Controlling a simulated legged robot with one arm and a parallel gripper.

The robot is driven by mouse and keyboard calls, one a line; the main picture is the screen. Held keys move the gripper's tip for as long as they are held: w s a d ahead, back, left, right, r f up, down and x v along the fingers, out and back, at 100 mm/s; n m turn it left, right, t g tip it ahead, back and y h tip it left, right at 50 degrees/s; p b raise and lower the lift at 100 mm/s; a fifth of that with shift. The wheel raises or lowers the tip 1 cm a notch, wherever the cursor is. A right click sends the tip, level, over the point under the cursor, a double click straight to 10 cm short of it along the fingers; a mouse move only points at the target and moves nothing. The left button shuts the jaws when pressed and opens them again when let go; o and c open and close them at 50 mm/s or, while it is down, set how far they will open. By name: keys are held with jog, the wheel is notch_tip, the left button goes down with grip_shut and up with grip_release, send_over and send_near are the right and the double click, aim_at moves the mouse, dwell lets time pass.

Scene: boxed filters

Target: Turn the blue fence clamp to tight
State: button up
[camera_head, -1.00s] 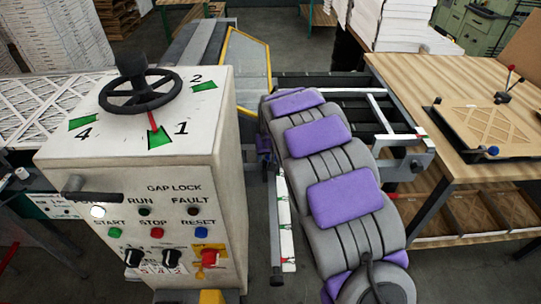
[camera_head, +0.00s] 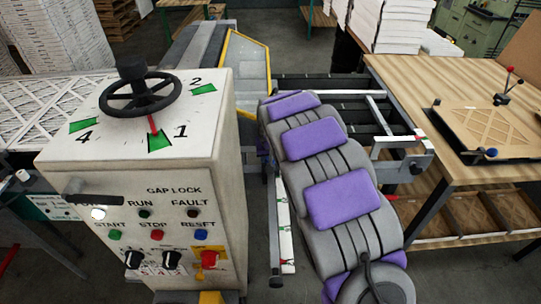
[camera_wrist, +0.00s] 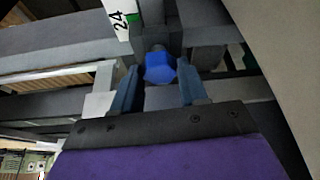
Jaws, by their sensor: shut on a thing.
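The blue fence clamp knob (camera_wrist: 160,66) sits at the top middle of the wrist view, on a dark grey bracket. My gripper (camera_wrist: 159,82) has one finger on each side of the knob and is shut on it. A white scale plate marked 24 (camera_wrist: 119,19) with a green edge is just above and left of the knob. Whether the clamp is tight cannot be read from its look. In the head view my purple and grey arm reaches forward and hides the gripper and this knob.
A control cabinet (camera_head: 150,180) with a handwheel (camera_head: 140,93) stands close on the left. On the right is a wooden table (camera_head: 410,85) with a board (camera_head: 495,130) carrying another blue knob (camera_head: 491,152). Grey rails (camera_wrist: 50,40) lie around the gripper.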

jog(key=shift+m+h+p, duration=0.3)
jog(key=shift+m+p, duration=0.25)
jog(key=shift+m, duration=0.05)
jog(key=o, duration=1.1)
jog(key=shift+a, duration=0.15)
jog(key=shift+c, duration=0.2)
jog(key=p+v, duration=0.2)
jog(key=v, duration=1.5)
jog(key=shift+p, duration=0.4)
jog(key=shift+r, duration=0.15)
